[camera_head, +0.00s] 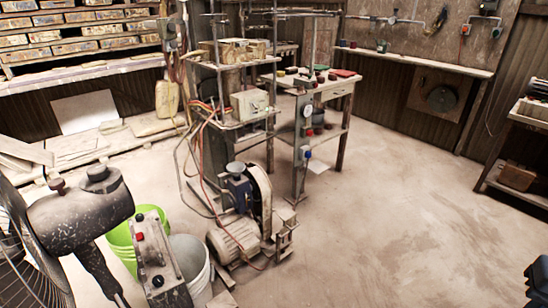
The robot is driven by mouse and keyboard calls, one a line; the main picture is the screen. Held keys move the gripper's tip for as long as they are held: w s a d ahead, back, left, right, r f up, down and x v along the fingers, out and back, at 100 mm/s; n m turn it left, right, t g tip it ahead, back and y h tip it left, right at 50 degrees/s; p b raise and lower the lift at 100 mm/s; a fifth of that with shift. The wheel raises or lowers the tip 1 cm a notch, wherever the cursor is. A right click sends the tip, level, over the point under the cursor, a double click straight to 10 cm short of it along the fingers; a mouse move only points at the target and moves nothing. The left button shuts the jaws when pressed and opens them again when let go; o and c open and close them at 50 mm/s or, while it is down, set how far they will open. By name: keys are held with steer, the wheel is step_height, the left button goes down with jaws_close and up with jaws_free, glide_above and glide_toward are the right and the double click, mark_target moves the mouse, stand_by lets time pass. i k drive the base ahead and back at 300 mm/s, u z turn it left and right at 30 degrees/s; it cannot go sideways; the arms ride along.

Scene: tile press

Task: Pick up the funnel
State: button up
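I cannot make out a funnel in the head view; small items on the worktables are too small to tell apart. A black part of what looks like my gripper (537,281) shows at the lower right edge, cut off by the frame. It is over bare floor and apart from the tables. Its fingers do not show clearly enough to tell whether they are open or shut.
A press machine with a motor (235,238) stands in the middle. A small worktable (326,93) with small items is behind it. A fan (85,215), green bucket (122,238) and white bucket (190,262) are lower left. A bench (415,62) lines the back wall. The right floor is clear.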

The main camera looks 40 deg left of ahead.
mark_target(235, 169)
steer(key=i, duration=1.7)
steer(key=u, duration=0.75)
steer(key=i, duration=0.9)
steer(key=u, duration=1.55)
steer(key=i, duration=0.75)
steer(key=u, duration=0.65)
